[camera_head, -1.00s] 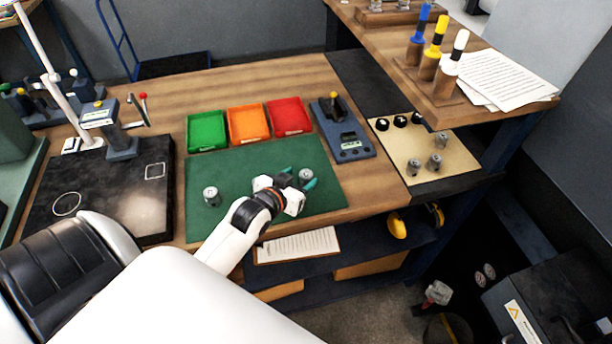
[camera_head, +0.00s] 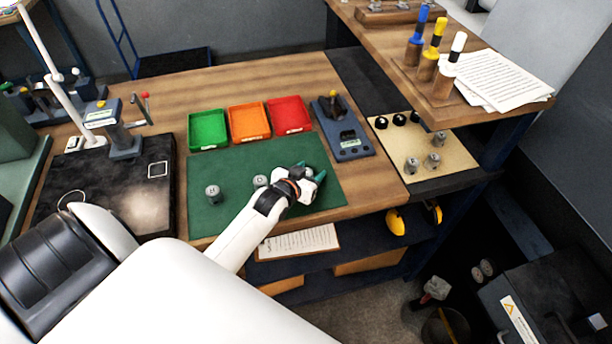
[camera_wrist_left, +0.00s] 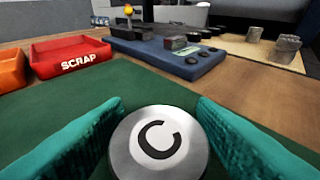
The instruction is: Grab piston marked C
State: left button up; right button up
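The piston marked C (camera_wrist_left: 158,142) is a round grey metal piece standing on the green mat (camera_head: 235,165). The left wrist view shows its top and black letter C large and close. My left gripper (camera_head: 311,172) is open, with teal fingers on either side of this piston. In the left wrist view the fingers (camera_wrist_left: 160,103) look very near its sides; I cannot tell whether they touch. In the head view my gripper hides most of it. Two other pistons stand on the mat, one at left (camera_head: 212,194) and one beside my wrist (camera_head: 260,181).
Green (camera_head: 207,146), orange (camera_head: 248,137) and red bins (camera_head: 289,129) line the mat's back edge; the red one reads SCRAP. A blue gauge device (camera_head: 343,143) stands behind right. More pistons stand on a tan board (camera_head: 450,164). A black plate (camera_head: 110,205) lies left.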

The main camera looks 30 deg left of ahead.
pick_arm(q)
jog(key=c, duration=0.9)
jog(key=shift+r, duration=0.1)
